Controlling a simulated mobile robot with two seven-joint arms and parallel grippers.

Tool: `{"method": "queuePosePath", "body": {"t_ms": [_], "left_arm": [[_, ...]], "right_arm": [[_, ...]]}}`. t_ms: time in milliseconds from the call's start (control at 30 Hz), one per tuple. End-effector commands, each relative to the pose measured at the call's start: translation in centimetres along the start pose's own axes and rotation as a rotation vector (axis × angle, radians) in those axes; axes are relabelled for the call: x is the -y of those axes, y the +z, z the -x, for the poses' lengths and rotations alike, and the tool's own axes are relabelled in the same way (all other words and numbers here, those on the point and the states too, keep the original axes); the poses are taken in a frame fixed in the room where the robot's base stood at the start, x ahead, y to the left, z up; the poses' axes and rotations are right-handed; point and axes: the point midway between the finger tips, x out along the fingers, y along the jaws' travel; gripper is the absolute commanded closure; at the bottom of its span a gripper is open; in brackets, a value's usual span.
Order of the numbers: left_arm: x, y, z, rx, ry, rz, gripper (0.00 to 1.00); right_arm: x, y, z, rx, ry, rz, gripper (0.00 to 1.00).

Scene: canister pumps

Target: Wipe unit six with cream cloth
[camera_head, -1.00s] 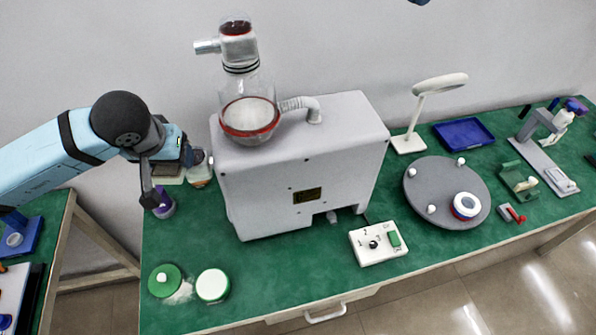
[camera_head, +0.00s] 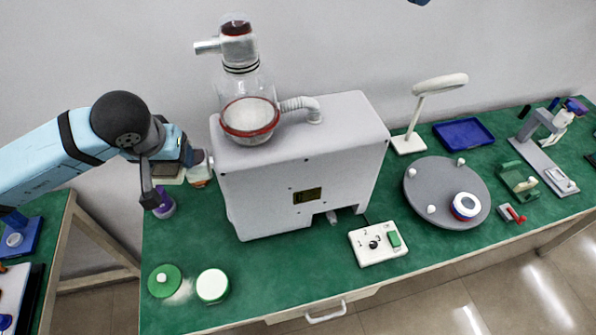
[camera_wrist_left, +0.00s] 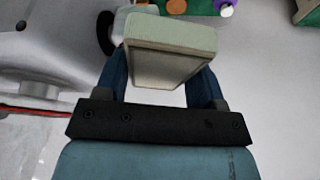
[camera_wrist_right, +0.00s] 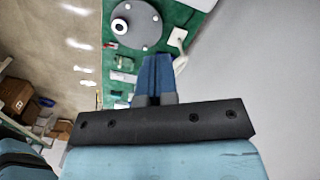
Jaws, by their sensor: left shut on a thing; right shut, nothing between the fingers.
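A folded cream cloth (camera_wrist_left: 170,55), shaped like a flat block, is between the fingers of my left gripper (camera_wrist_left: 165,85), which is shut on it. In the head view my left gripper (camera_head: 176,163) is at the left end of a large grey pump unit (camera_head: 300,180), with the cloth (camera_head: 168,179) partly hidden by the arm. I cannot tell whether the cloth touches the unit. The unit has a small dark label plate, too small to read, and a glass canister (camera_head: 248,115) on top. My right gripper (camera_wrist_right: 155,65) is shut and empty in the right wrist view.
A white switch box (camera_head: 378,243), green lid (camera_head: 165,281) and white-topped jar (camera_head: 212,285) stand in front on the green table. A purple-topped container (camera_head: 163,204) is below my left gripper. A grey turntable (camera_head: 420,185), lamp (camera_head: 425,105) and blue tray (camera_head: 463,133) are right.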

Motion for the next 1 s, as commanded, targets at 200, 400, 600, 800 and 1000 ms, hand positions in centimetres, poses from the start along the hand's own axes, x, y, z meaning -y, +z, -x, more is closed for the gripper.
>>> {"method": "queuePosePath", "body": {"t_ms": [200, 400, 600, 800, 1000], "left_arm": [[0.0, 0.0, 0.0, 0.000, 0.000, 0.000, 0.56], [0.0, 0.0, 0.0, 0.000, 0.000, 0.000, 0.56], [0.0, 0.1, -0.2, 0.000, 0.000, 0.000, 0.56], [0.0, 0.2, -0.5, 0.000, 0.000, 0.000, 0.56], [0.0, 0.4, -0.8, 0.003, 0.000, -0.001, 0.56]], "right_arm": [[0.0, 0.0, 0.0, 0.000, 0.000, 0.000, 1.00], [0.0, 0.0, 0.0, 0.000, 0.000, 0.000, 1.00], [0.0, 0.0, -0.2, 0.000, 0.000, 0.000, 1.00], [0.0, 0.0, -0.7, 0.000, 0.000, 0.000, 1.00], [0.0, 0.0, -1.1, 0.000, 0.000, 0.000, 1.00]]}}
